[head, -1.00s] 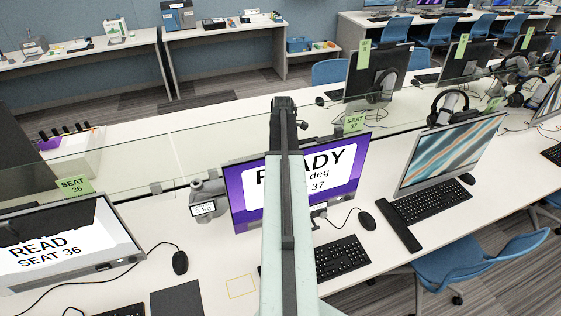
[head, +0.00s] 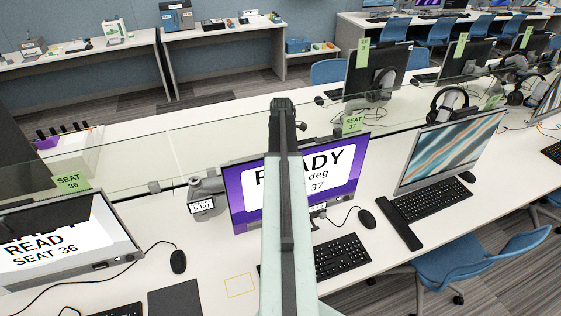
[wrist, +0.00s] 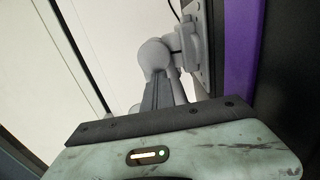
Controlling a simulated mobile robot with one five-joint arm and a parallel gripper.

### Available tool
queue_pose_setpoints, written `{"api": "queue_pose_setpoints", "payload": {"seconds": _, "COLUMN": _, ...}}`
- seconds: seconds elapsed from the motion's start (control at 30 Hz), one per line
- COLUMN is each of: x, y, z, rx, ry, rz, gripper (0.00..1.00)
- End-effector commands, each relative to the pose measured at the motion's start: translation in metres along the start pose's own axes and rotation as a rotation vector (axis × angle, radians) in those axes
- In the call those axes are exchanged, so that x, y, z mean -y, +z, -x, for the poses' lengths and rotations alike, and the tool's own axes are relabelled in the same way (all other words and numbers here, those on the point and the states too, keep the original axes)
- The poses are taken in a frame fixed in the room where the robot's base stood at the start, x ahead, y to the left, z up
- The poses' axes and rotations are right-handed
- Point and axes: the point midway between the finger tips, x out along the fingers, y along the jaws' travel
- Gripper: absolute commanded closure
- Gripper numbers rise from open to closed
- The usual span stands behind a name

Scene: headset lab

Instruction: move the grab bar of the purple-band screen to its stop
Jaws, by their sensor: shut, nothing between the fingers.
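The purple-band screen (head: 242,195) stands at seat 37, with my arm crossing in front of part of it. A small dark grey piece (head: 319,212) shows at its lower edge; I cannot tell whether it is the grab bar. In the wrist view, my gripper (wrist: 160,92) is shut and empty, its dark fingers pointing away. They appear close to a light grey jointed mount (wrist: 155,55) behind a panel with a purple strip (wrist: 240,60). I cannot tell whether they touch it.
A grey weight labelled 5 kg (head: 203,190) stands left of the screen. A clear divider (head: 130,165) runs behind it. The seat 36 screen (head: 125,235) is at left. A keyboard (head: 342,258) and mouse (head: 367,219) lie in front right.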

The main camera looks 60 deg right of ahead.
Motion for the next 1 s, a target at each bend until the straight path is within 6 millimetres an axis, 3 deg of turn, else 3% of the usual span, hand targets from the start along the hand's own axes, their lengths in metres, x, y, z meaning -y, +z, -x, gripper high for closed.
{"api": "queue_pose_setpoints", "payload": {"seconds": 0.17, "x": 0.004, "y": -0.004, "z": 0.023, "rx": -0.002, "ry": -0.007, "rz": 0.004, "gripper": 1.0}}
{"api": "queue_pose_setpoints", "payload": {"seconds": 0.6, "x": 0.001, "y": -0.003, "z": 0.123, "rx": 0.001, "ry": 0.006, "rz": 0.002, "gripper": 1.0}}
{"api": "queue_pose_setpoints", "payload": {"seconds": 0.7, "x": 0.001, "y": -0.003, "z": 0.138, "rx": 0.001, "ry": 0.006, "rz": 0.002, "gripper": 1.0}}
{"api": "queue_pose_setpoints", "payload": {"seconds": 1.0, "x": 0.001, "y": -0.003, "z": 0.142, "rx": 0.001, "ry": 0.006, "rz": 0.003, "gripper": 1.0}}
